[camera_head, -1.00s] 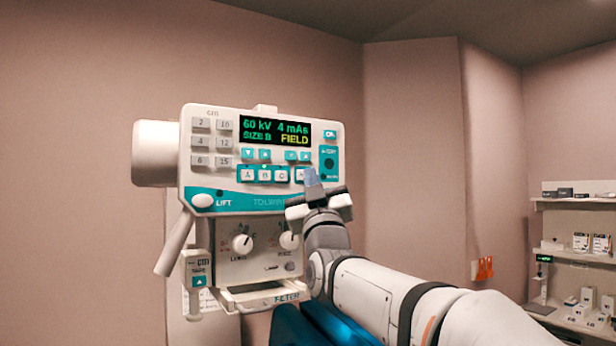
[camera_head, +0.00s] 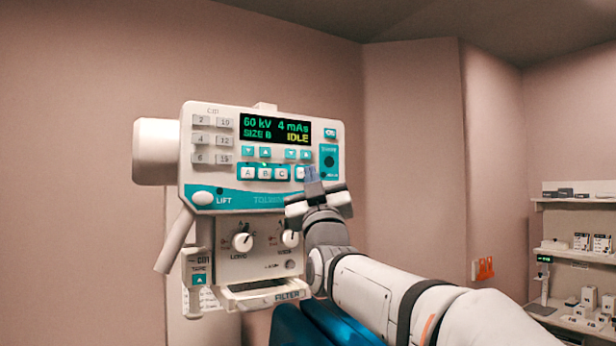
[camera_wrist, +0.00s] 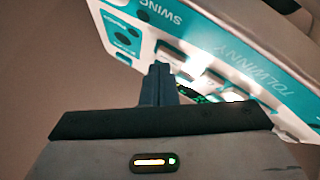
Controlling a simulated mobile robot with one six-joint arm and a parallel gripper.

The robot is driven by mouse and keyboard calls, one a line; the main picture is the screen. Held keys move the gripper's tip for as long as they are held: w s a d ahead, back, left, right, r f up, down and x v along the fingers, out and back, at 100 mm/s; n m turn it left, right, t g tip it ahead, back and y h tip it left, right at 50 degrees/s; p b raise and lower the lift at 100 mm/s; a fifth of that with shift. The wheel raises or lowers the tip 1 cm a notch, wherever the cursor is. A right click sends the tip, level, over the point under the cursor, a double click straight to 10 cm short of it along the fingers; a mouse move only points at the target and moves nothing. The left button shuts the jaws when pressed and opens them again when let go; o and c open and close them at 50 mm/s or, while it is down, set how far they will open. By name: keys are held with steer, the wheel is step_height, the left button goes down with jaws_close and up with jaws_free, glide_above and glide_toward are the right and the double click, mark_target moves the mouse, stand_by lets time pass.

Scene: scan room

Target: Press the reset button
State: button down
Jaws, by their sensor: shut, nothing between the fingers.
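The white and teal control unit (camera_head: 225,178) is on the wall side, with a display (camera_head: 275,129) reading 60 kV, 4 mAs, SIZE B and IDLE. Below the display is a row of white buttons marked A, B and C (camera_head: 282,173), and a fourth white button (camera_head: 299,173) whose label I cannot read. No button legibly says reset. My gripper (camera_head: 311,174) is shut and empty, its blue-grey fingertips overlapping the fourth button's right edge in the head view. In the wrist view the fingertips (camera_wrist: 158,70) point at the panel; contact cannot be told.
Two knobs (camera_head: 243,241) and a filter tray (camera_head: 262,297) are below the panel. A cylindrical housing (camera_head: 156,153) and a handle (camera_head: 174,243) jut out at left. Shelves (camera_head: 575,250) with small boxes stand far right. The space right of the unit is open.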

steer(key=shift+s+d+b, duration=0.3)
steer(key=shift+s+b, duration=0.1)
steer(key=shift+s, duration=0.1)
steer(key=shift+s+d+b, duration=0.7)
steer(key=shift+s+b, duration=0.25)
steer(key=shift+s, duration=0.1)
steer(key=shift+s+d+b, duration=0.7)
steer(key=shift+s+b, duration=0.25)
steer(key=shift+s, duration=0.05)
steer(key=s+d+f+m+g+h, duration=0.1)
steer(key=d+f+g+h, duration=0.2)
steer(key=f, duration=0.9)
steer(key=s+d+f+m+g+h, duration=0.1)
steer(key=d+f+g, duration=0.3)
steer(key=f, duration=0.7)
steer(key=s+d+f+m+g+h, duration=0.15)
steer(key=f+g, duration=0.45)
steer(key=f, duration=0.6)
steer(key=s+d+f+m+g+h, duration=0.1)
steer(key=s+d+f+g, duration=0.2)
steer(key=s+f, duration=0.7)
steer(key=s+d+f+m+g+h, duration=0.1)
steer(key=s+d+f+m+g, duration=0.1)
steer(key=s+d+f+g, duration=0.2)
steer(key=s+f+g, duration=0.3)
steer(key=s+f, duration=0.3)
steer(key=f, duration=0.1)
steer(key=shift+s+d+f, duration=0.25)
steer(key=shift+s+f, duration=0.1)
steer(key=shift+s, duration=0.05)
